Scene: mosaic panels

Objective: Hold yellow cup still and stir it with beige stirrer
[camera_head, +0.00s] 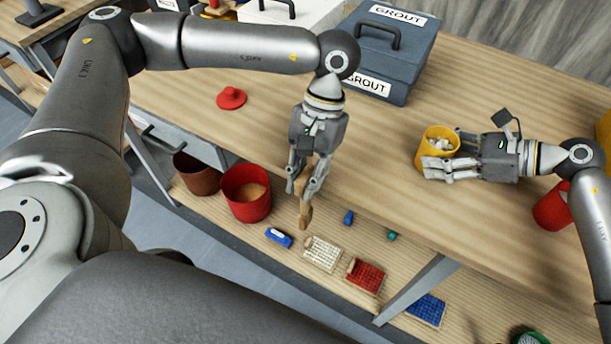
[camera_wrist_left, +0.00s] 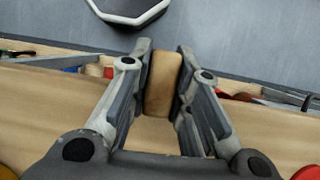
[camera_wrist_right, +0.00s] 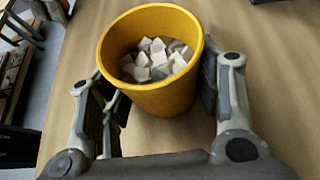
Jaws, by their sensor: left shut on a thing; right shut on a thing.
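The yellow cup (camera_head: 440,152) stands on the wooden table at the right, upright, with pale chunks in it. My right gripper (camera_head: 434,168) is shut around its sides; the right wrist view shows the cup (camera_wrist_right: 165,98) between the fingers. My left gripper (camera_head: 304,188) points down near the table's front edge and is shut on the beige stirrer (camera_head: 305,214). The stirrer's wooden end (camera_wrist_left: 162,85) shows between the fingers in the left wrist view. The stirrer is well to the left of the cup, apart from it.
A red lid (camera_head: 231,98) lies at the left. A red container (camera_head: 551,205) is beside my right arm. A red bucket (camera_head: 246,205) and tile panels (camera_head: 366,276) sit on the lower shelf. The table between both grippers is clear.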

